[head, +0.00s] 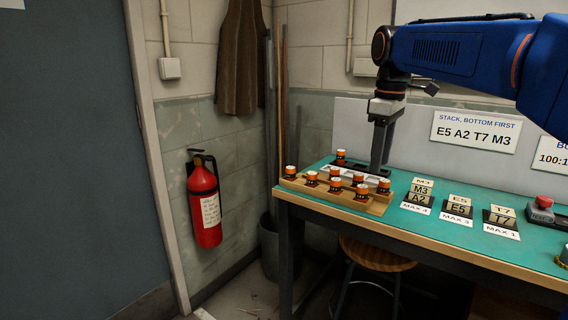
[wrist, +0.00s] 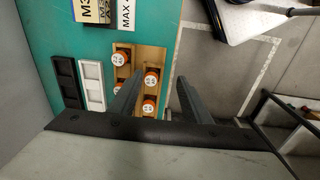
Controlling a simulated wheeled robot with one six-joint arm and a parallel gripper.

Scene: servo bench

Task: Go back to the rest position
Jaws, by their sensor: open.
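My gripper (head: 381,168) hangs from my blue arm, pointing down at the left end of the bench, behind or above the wooden rack; the exact height is hard to tell. Its two dark fingers also show in the wrist view (wrist: 158,76), spread apart with nothing held between them. The wooden rack (head: 376,208) holds several orange-and-black parts with white tops. In the wrist view the rack (wrist: 152,56) lies below the fingers, which partly hide it. The fingers do not visibly touch any part.
The green bench top (head: 425,222) carries tile stacks marked M3 (head: 422,188), E5 (head: 459,204) and T7 (head: 502,216), and a red button box (head: 541,208). A white tray (wrist: 91,85) and a black tray (wrist: 66,82) lie beside the rack. A stool (head: 376,253) stands below.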

